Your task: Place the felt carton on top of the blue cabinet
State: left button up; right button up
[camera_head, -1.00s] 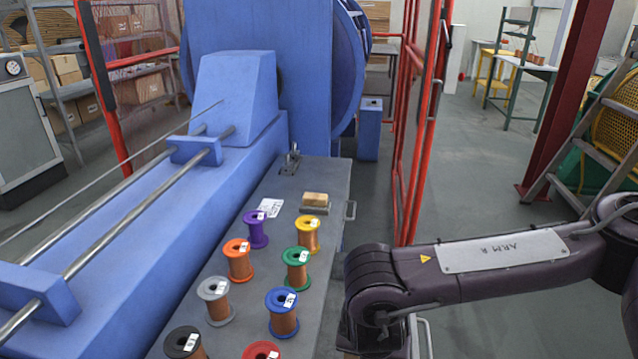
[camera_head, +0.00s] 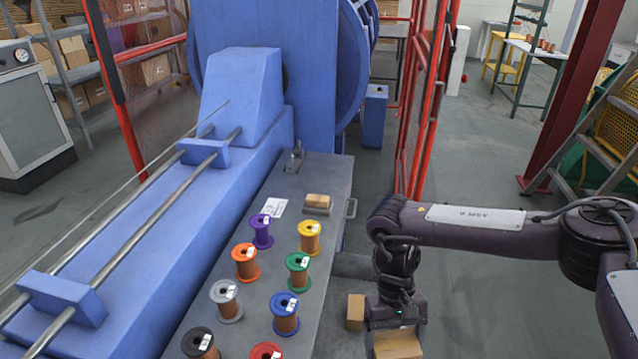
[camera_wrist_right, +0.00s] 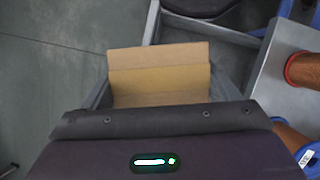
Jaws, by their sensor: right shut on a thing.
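My right gripper (camera_head: 396,320) is low at the bottom of the head view, right of the grey bench. It is shut on a brown cardboard carton (camera_head: 398,344), whose lower part is cut off by the frame edge. The carton also shows between the fingers in the right wrist view (camera_wrist_right: 160,82). Another brown cardboard face (camera_head: 355,312) shows just left of the gripper; I cannot tell whether it belongs to the same carton. A small blue cabinet (camera_head: 374,118) stands on the floor beyond the bench, apart from the gripper. My left gripper is not in view.
The grey bench (camera_head: 333,172) holds several coloured spools, a white label (camera_head: 274,207) and a small brown block (camera_head: 318,200). The large blue machine (camera_head: 130,240) lies left. A red fence post (camera_head: 425,110) stands near the cabinet. Open floor (camera_head: 480,180) lies right of the fence.

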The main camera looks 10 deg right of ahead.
aim_at(326, 174)
jog(key=i+l+u, duration=0.15)
jog(key=l+u, duration=0.35)
jog(key=l, duration=0.5)
jog(key=l+u, duration=0.5)
jog(key=l, duration=0.45)
jog(key=i+l+u, duration=0.4)
jog(key=l, duration=0.45)
jog(key=l+u, duration=0.45)
jog(key=l, duration=0.45)
jog(key=l+u, duration=0.4)
jog(key=l, duration=0.55)
jog(key=i+l, duration=0.05)
